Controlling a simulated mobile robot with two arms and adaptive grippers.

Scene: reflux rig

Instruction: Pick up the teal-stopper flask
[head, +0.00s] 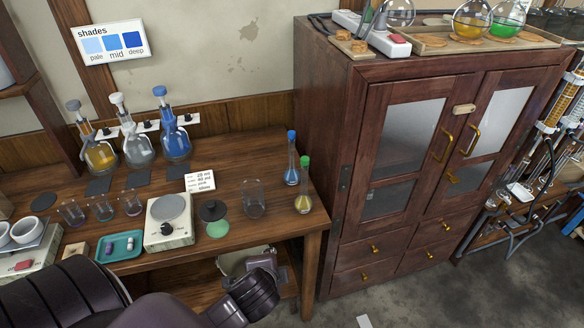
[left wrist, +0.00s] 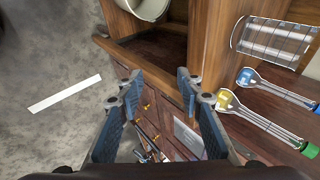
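No stopper looks clearly teal. On the table's right end stand two slim-necked flasks: a blue-stopper flask (head: 291,174) with blue liquid and a green-stopper flask (head: 303,201) with yellow liquid. In the left wrist view, the blue-stopper flask (left wrist: 249,78) and green-stopper flask (left wrist: 228,102) lie to the right of the fingers, apart from them. My left gripper (head: 268,262) is at the table's front edge, below and left of both flasks. In the left wrist view its fingers (left wrist: 158,88) are spread with nothing between them. My right gripper is not in view.
An empty beaker (head: 253,198) stands left of the flasks, beside a dark-lidded green jar (head: 214,219) and a balance (head: 168,221). The wooden cabinet (head: 365,150) rises close to the table's right. Round flasks (head: 472,20) stand on top. A pot (left wrist: 150,8) sits under the tabletop.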

